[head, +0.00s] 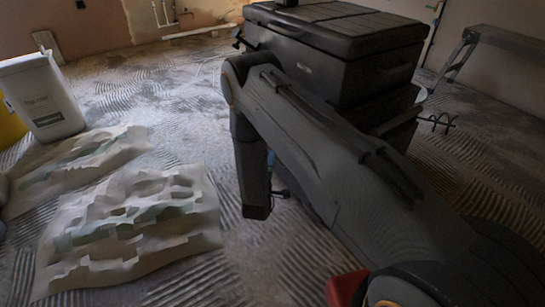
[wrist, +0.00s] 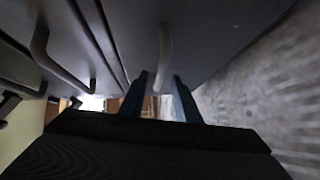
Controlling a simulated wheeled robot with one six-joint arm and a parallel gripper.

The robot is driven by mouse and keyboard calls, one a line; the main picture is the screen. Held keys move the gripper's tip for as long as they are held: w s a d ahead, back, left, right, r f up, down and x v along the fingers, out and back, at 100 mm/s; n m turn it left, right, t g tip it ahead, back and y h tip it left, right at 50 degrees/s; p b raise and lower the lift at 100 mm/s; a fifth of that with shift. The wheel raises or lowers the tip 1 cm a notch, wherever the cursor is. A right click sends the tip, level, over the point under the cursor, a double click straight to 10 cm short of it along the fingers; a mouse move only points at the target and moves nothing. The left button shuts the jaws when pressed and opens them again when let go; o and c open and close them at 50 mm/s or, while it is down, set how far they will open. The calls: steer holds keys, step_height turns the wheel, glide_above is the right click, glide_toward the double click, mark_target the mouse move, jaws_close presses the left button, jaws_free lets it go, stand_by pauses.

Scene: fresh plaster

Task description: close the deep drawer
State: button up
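The black chest (head: 340,65) stands at the top centre of the head view, its lower front partly hidden by my arm. A lower section (head: 400,110) shows beyond my arm; I cannot tell from this view how far any drawer is out. In the wrist view a grey drawer front (wrist: 215,30) fills the top, with a curved bar handle (wrist: 165,50). My gripper (wrist: 164,76) has its two blue-grey fingers apart, and the handle appears between them. I cannot tell whether they touch it. In the head view the fingers are mostly hidden behind my arm.
Another bar handle (wrist: 42,45) shows at left in the wrist view. Crumpled, plaster-stained sheets (head: 140,225) lie on the ridged floor at left, near a white bucket (head: 42,95). A step stand (head: 465,50) is at right.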

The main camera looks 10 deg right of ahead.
steer(key=shift+p+v, duration=0.85)
steer(key=shift+v, duration=1.8)
steer(key=shift+d, duration=0.1)
